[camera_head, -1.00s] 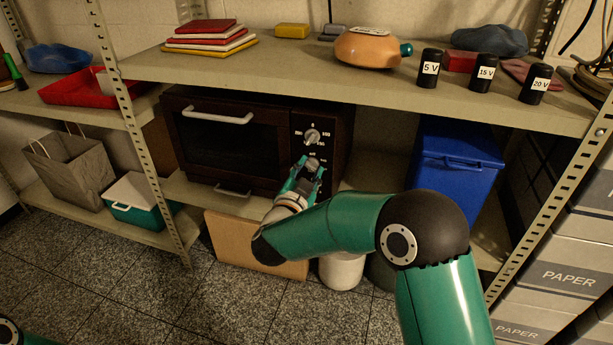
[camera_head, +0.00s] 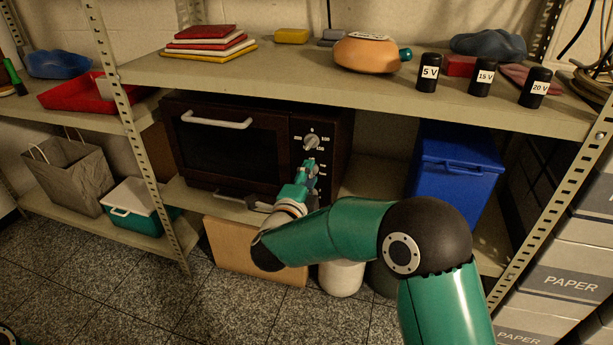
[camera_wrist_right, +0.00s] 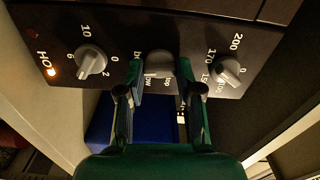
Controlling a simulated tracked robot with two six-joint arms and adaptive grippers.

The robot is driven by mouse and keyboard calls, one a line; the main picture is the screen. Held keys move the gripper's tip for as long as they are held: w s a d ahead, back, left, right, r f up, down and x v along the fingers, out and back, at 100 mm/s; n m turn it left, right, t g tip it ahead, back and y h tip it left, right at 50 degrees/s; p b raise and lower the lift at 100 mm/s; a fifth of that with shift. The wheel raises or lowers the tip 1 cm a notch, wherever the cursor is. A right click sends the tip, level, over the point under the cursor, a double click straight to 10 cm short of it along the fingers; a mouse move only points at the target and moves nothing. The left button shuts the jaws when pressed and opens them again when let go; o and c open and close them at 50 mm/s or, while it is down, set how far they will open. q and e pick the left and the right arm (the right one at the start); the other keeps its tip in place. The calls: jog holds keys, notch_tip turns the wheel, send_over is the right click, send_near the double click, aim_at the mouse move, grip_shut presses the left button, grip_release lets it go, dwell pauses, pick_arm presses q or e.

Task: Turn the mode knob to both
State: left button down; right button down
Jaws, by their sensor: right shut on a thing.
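The dark oven (camera_head: 232,107) stands on the middle shelf, with its control panel on the right. In the right wrist view the mode knob (camera_wrist_right: 160,65) is the middle of three grey knobs, with partly covered labels around it, "low" among them. My right gripper (camera_wrist_right: 161,82) has its fingers on both sides of this knob and is shut on it. I cannot tell exactly where the knob points. In the head view my right gripper (camera_head: 309,168) hides the mode knob. My left gripper is out of view.
The temperature knob (camera_wrist_right: 228,70) and the timer knob (camera_wrist_right: 91,60) flank the mode knob. A small light (camera_wrist_right: 54,73) glows by "HOT". The shelf board (camera_head: 400,95) overhangs the oven. A blue bin (camera_head: 455,165) stands to its right. A wooden board (camera_head: 228,248) leans below.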

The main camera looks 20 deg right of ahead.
jog(key=shift+a+f+m, duration=0.25)
jog(key=shift+a+m, duration=0.05)
jog(key=shift+m, duration=0.4)
jog(key=c, duration=1)
grip_release()
jog(key=shift+w, duration=0.1)
jog(key=shift+o, duration=1.2)
jog(key=shift+d+r, duration=0.1)
jog(key=v, duration=1.2)
